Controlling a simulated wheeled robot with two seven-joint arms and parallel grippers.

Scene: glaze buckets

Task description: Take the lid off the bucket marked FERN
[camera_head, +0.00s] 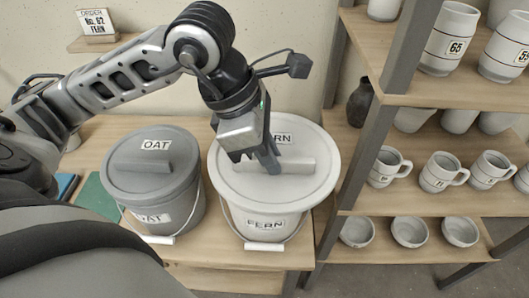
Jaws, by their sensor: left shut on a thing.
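The white bucket marked FERN (266,222) stands on the wooden bench. Its round white lid (318,190) lies on top, with a raised bar handle (299,166) across its middle. My left gripper (268,165) comes down from above and is shut on the lid's handle. The gripper covers part of the lid's label. I see no clear gap between lid and bucket. My right gripper is not in view.
A grey bucket marked OAT (160,205) with its lid on stands close on the left. Shelves (440,200) with mugs and bowls stand on the right, with a dark vase (360,101).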

